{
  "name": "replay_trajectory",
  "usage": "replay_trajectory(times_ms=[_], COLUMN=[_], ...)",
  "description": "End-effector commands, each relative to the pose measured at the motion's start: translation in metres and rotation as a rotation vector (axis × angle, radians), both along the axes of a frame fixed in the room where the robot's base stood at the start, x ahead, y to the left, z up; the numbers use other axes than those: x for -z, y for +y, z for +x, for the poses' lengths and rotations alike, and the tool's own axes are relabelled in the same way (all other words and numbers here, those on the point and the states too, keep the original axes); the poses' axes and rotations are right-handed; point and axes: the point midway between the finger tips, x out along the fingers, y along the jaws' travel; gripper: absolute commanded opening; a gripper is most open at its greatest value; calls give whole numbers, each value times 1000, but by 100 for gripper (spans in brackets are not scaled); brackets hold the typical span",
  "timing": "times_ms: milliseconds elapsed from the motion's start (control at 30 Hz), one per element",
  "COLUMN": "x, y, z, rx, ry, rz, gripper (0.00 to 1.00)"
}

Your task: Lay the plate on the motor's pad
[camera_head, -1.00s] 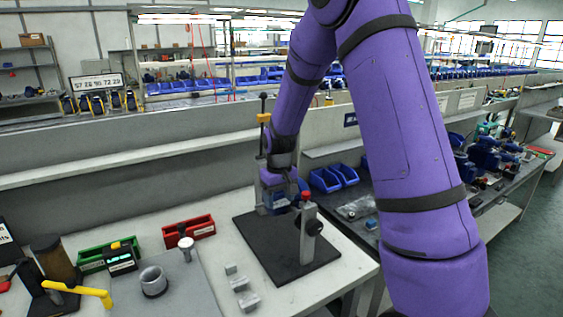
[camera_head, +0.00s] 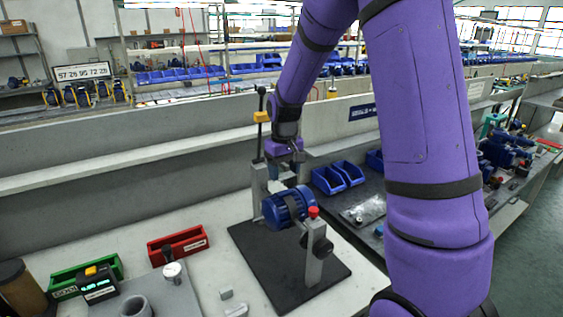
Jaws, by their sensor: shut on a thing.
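The blue motor (camera_head: 287,207) is held in a fixture between two grey uprights on a black base (camera_head: 262,262). A red knob (camera_head: 313,211) tops the near upright. My gripper (camera_head: 284,172) is just above and behind the motor, pointing down, beside the far upright. It is shut on the plate, but the plate is too small and too mixed with the grey fixture parts to make out clearly. The motor's pad cannot be told apart at this size. I cannot tell whether the plate touches the motor.
A clamp with a yellow part (camera_head: 261,117) rises behind the fixture. Blue bins (camera_head: 328,180) stand to its right. A red bin (camera_head: 178,245), a green bin (camera_head: 85,277) and small grey blocks (camera_head: 226,294) are to the left. My arm covers the right side of the view.

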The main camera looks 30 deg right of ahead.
Motion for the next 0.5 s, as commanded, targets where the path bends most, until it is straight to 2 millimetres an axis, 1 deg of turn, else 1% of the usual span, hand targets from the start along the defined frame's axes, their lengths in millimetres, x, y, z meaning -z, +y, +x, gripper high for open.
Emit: replay_trajectory(times_ms=[167,500], x=[7,34], y=[0,0], z=[0,0], rx=[0,0], ry=[1,1], rz=[0,1], gripper=[47,47])
